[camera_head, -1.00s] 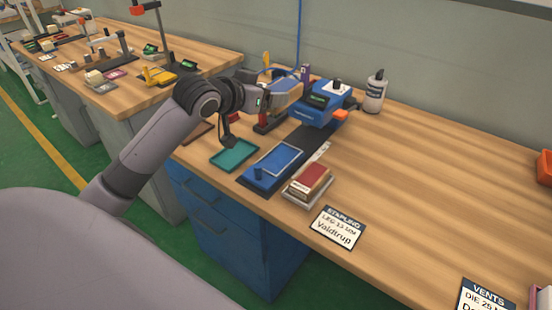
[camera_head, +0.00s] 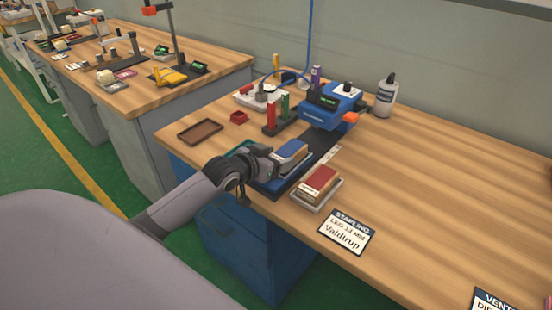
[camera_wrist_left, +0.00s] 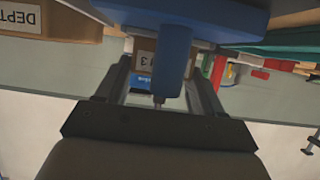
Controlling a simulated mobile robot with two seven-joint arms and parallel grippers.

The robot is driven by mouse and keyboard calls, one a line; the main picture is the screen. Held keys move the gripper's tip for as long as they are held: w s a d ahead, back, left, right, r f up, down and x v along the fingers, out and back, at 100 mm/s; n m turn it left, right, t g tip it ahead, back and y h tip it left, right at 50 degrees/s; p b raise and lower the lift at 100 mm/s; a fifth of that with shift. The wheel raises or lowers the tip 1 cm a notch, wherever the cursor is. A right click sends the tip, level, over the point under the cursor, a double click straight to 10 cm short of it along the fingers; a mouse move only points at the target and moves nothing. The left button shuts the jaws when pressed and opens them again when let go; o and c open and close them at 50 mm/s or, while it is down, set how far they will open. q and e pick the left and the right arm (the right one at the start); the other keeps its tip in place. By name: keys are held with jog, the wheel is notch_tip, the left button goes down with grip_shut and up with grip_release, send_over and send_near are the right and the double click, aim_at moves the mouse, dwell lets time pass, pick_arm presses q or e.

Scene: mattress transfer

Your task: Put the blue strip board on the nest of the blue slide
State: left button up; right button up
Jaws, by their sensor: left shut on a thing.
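The blue strip board (camera_head: 291,150), a block with a blue top and brown sides, is in my left gripper (camera_head: 272,158). It is over the nest of the blue slide (camera_head: 268,185); I cannot tell whether it touches the nest. My gripper and arm hide much of the slide. In the left wrist view, a brown block with a label (camera_wrist_left: 146,58) shows between the fingers of my left gripper (camera_wrist_left: 160,85), partly behind an upright blue knob (camera_wrist_left: 176,60). My right gripper is not in view.
A red-topped block (camera_head: 320,180) on a pale tray stands just right of the slide. The blue stapling machine (camera_head: 330,105) is behind, with a white bottle (camera_head: 386,95) nearby. A brown tray (camera_head: 200,132) lies left. The bench's right part is mostly clear.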

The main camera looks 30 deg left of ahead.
pick_arm(q)
jog(key=shift+f, duration=0.1)
jog(key=o, duration=1.1)
jog(key=shift+f, duration=0.1)
jog(key=shift+r, duration=0.2)
jog(key=d+v, duration=0.1)
jog(key=v, duration=1.1)
jog(key=s+d+f+g, duration=0.1)
jog(key=s+d+f, duration=0.6)
jog(key=f, duration=0.2)
jog(key=s+d+f+m+g+h, duration=0.1)
jog(key=s+d+f+g, duration=0.1)
jog(key=s+d+f, duration=0.5)
notch_tip(320, 180, down, 4)
jog(key=shift+s+d+r+p, duration=0.25)
jog(key=shift+s+p, duration=0.15)
jog(key=shift+s, duration=0.15)
